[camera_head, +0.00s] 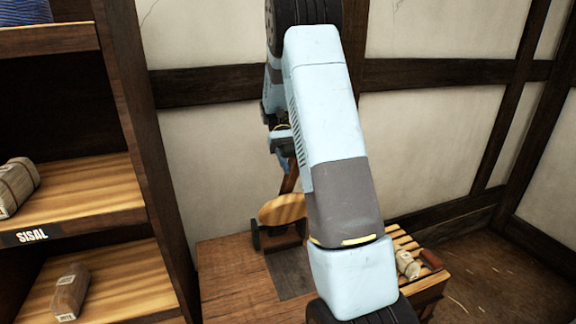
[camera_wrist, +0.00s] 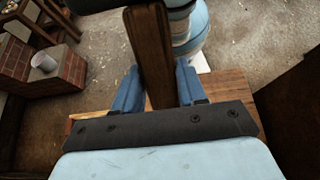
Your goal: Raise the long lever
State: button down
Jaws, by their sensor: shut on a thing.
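The long lever (camera_head: 290,179) is a dark wooden bar beside a round wooden piece (camera_head: 283,209) on a wooden bench (camera_head: 228,270). It stands up at a slight tilt, and its upper part is hidden behind my gripper and arm in the head view. In the wrist view the lever (camera_wrist: 151,55) runs between the two blue fingers of my gripper (camera_wrist: 158,88). My gripper is shut on the lever. In the head view my gripper (camera_head: 283,160) shows only in part, left of my arm.
A dark shelf unit (camera_head: 147,150) with a SISAL label and bundles stands close on the left. A slatted top (camera_head: 402,240) with small items is at right. A timbered wall is behind. The wrist view shows a brick block (camera_wrist: 50,66) with a cup and open floor.

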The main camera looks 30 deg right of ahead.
jog(key=shift+w+d+f, duration=0.1)
jog(key=shift+d, duration=0.05)
jog(key=c, duration=1)
grip_release()
jog(key=shift+c, duration=0.2)
jog(key=shift+o, duration=0.7)
jog(key=shift+w, duration=0.1)
jog(key=shift+o, duration=0.9)
